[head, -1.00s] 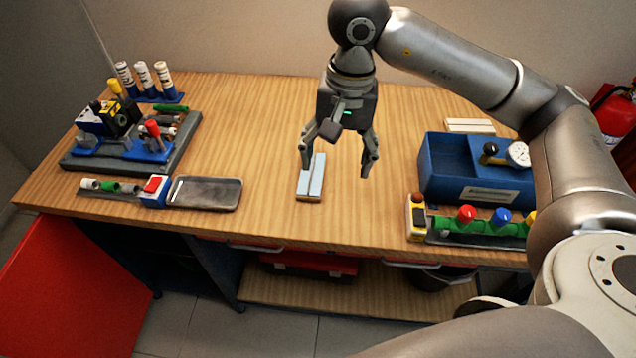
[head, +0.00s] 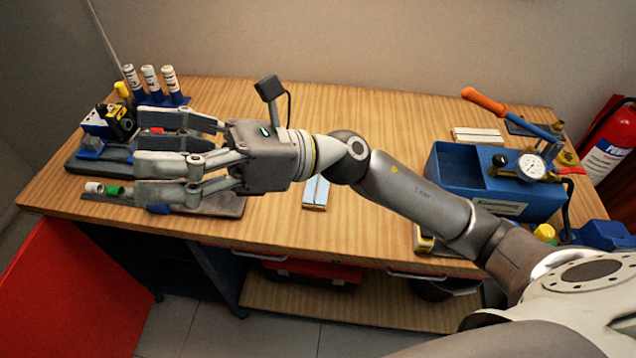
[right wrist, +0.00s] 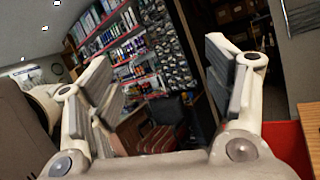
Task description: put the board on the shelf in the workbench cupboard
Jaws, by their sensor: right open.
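My right gripper (head: 146,155) is open and empty. It points left, in front of the bench's left end in the head view. Behind it lies a dark grey board (head: 80,162) carrying blue and yellow fixtures, mostly hidden by the fingers. I cannot tell for sure that this is the task's board. The workbench cupboard (head: 190,250) is under the bench at the left. Its red door (head: 70,290) stands open, its inside is dark, and its shelf cannot be made out. The open fingers also show in the right wrist view (right wrist: 160,95). My left gripper is out of view.
White markers (head: 150,82) stand in a blue holder at the back left. A strip with fittings (head: 104,190) and a dark flat piece (head: 228,206) lie at the front left. Light strips (head: 316,192) lie mid-bench. A blue box (head: 455,180) stands right. The back middle is clear.

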